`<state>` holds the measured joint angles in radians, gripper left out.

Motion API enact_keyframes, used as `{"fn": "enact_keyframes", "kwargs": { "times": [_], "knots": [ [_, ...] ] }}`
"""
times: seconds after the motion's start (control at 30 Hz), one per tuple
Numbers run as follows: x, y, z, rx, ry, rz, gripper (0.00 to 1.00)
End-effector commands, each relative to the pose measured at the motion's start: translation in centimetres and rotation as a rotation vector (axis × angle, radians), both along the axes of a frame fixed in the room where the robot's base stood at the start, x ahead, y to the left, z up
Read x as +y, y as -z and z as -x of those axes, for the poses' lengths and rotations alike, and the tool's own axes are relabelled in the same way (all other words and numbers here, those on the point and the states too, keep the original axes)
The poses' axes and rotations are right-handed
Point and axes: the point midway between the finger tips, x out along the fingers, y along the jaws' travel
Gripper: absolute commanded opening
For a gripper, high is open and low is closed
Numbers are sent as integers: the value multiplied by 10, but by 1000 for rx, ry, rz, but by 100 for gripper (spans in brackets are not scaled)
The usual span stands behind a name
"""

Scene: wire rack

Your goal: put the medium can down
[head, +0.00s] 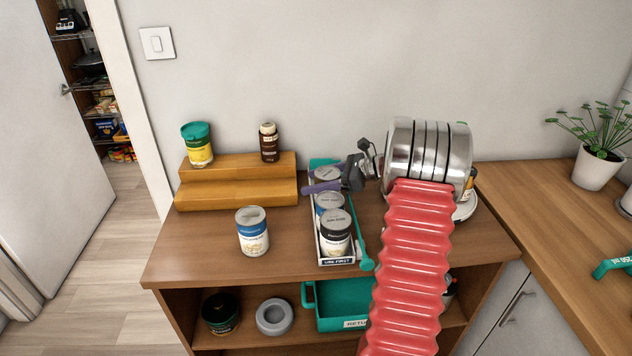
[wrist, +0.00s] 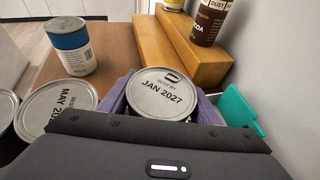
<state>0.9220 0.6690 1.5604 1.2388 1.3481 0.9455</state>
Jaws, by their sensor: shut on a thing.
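The medium can (head: 327,174) is between the purple fingers of my gripper (head: 328,184), at the back end of a narrow white tray (head: 338,261) labelled USE FIRST. In the wrist view its pale lid (wrist: 162,88) reads JAN 2027 and looks level. My gripper (wrist: 162,100) is shut on it. The can's lower part is hidden, so I cannot tell if it touches the tray floor. A blue-banded can (head: 329,207) and a dark-labelled can (head: 336,235) stand in front of it in the tray.
A blue-and-white can (head: 253,232) stands left of the tray. A wooden step riser (head: 236,190) bears a green-lidded yellow can (head: 198,146) and a brown bottle (head: 269,142). A teal rod (head: 364,255) lies along the tray's right side. Counter at front left is clear.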

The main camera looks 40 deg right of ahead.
Motion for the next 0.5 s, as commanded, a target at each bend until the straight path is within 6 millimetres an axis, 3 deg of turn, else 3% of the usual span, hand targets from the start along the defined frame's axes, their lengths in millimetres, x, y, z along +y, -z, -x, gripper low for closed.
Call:
{"fn": "enact_keyframes", "kwargs": {
  "times": [0.5],
  "knots": [
    [-1, 4, 0, -2, 1, 1, 20]
  ]
}}
